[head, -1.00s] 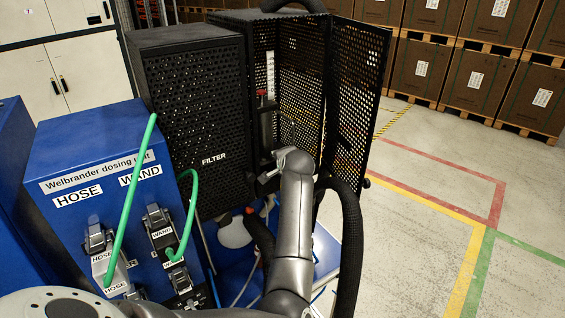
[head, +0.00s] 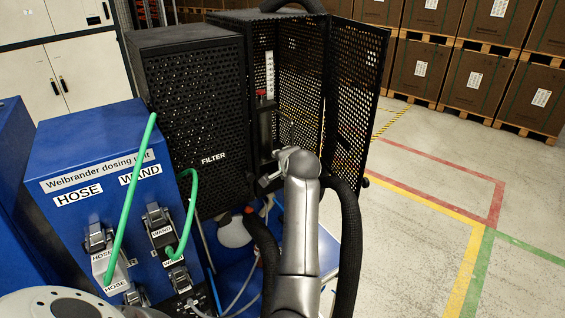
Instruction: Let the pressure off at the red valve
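The red valve (head: 262,93) is a small red part inside the open black mesh cabinet (head: 299,85), below a white scale strip (head: 269,70). The arm rises from the bottom of the view. My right gripper is not in view.
The open mesh door (head: 357,100) stands to the right of my arm. A black filter box (head: 195,115) stands at left. A blue dosing unit (head: 95,165) with green hoses (head: 131,200) is nearer. Free floor (head: 430,190) lies to the right.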

